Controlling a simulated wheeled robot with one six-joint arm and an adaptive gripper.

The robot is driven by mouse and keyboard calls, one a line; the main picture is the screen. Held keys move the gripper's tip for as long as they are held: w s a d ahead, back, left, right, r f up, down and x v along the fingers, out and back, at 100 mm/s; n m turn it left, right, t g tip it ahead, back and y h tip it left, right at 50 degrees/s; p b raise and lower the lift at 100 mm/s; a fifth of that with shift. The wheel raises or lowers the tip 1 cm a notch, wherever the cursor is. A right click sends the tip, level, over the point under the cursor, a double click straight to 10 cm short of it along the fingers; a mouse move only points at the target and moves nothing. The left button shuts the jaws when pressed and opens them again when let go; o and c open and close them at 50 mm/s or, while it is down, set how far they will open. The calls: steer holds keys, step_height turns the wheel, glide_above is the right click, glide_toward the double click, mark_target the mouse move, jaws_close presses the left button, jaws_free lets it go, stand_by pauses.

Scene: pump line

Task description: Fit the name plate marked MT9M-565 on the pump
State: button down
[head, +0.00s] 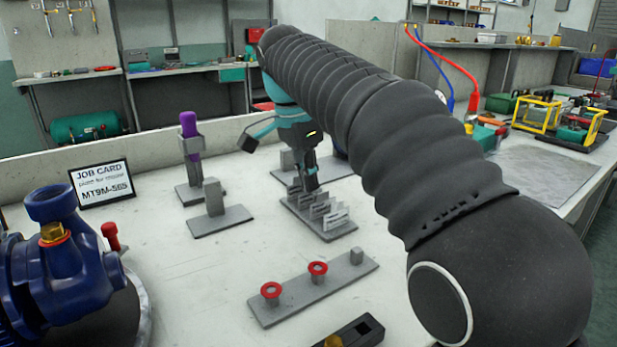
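The blue pump (65,265) stands at the left front, with a brass-coloured fitting on it. A job card (101,184) behind it reads MT9M-565. A grey rack (338,231) near the middle holds several upright metal plates (325,212); their markings are too small to read, so I cannot tell which is MT9M-565. My gripper (310,183) points down at the far end of this row of plates. Whether its fingers are apart, or touch or hold a plate, cannot be made out. My arm crosses the right half of the view and hides part of the table.
A grey bar (335,284) with two red-rimmed pieces lies in front of the rack. A purple-handled tool (188,130) stands in a holder behind, near a grey bracket (214,198). A black block (358,332) lies at the front edge.

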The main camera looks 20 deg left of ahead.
steer(key=shift+r+p, duration=0.85)
steer(key=shift+r, duration=1.6)
